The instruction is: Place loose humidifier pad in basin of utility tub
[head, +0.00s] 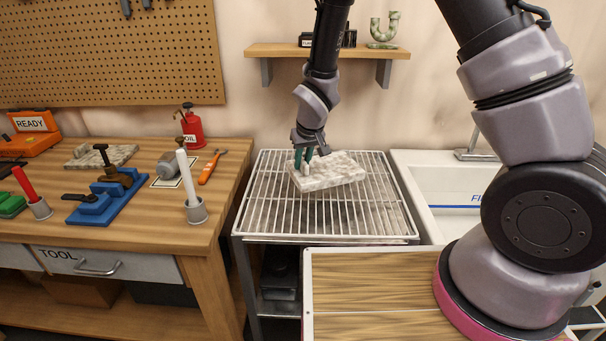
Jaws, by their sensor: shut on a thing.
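The humidifier pad (330,172) is a mottled grey-white slab over the white wire rack in the middle of the head view. My gripper (304,164) points down with its green fingertips shut on the pad's left part. The pad looks slightly tilted; I cannot tell whether it still touches the rack. The utility tub (418,172) is a white basin to the right of the rack. My arm hides much of its right side.
The wire rack (262,212) stands between the wooden workbench (120,222) and the tub. A similar mottled slab (118,155) lies on the bench among tools. A faucet (474,150) rises behind the tub. A wall shelf (330,52) hangs above the rack.

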